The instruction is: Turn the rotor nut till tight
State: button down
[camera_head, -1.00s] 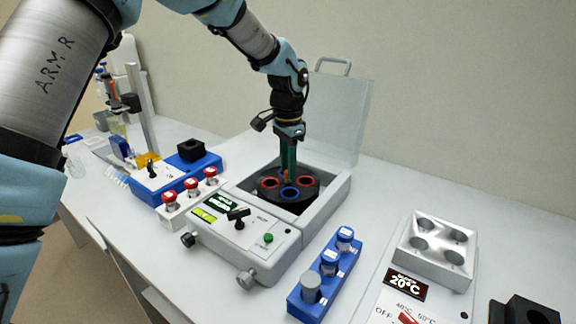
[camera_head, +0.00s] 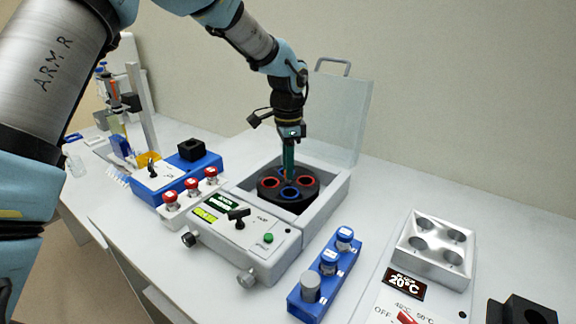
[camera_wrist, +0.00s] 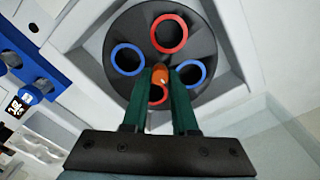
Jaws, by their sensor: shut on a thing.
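The rotor (camera_head: 268,192) is a dark disc with red-ringed and blue-ringed holes, seated in the open centrifuge (camera_head: 325,207). It fills the upper middle of the wrist view (camera_wrist: 138,30). The rotor nut (camera_wrist: 160,74) is orange and sits at the rotor's centre. My gripper (camera_head: 289,178) points straight down over the rotor. In the wrist view its two green fingers (camera_wrist: 160,85) are shut on the nut. In the head view the fingers hide the nut.
The centrifuge lid (camera_head: 335,110) stands open behind the rotor. A white rack with red-capped tubes (camera_head: 190,188) stands at left. A blue rack with vials (camera_head: 325,270) and a heating block (camera_head: 436,250) stand at right.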

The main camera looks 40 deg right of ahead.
jog(key=shift+d+m, duration=0.1)
jog(key=shift+m, duration=0.4)
dwell(1.3)
dwell(0.4)
jog(key=c, duration=0.7)
grip_release()
notch_tip(320, 180, up, 11)
jog(key=b, duration=0.3)
jog(key=shift+f, duration=0.1)
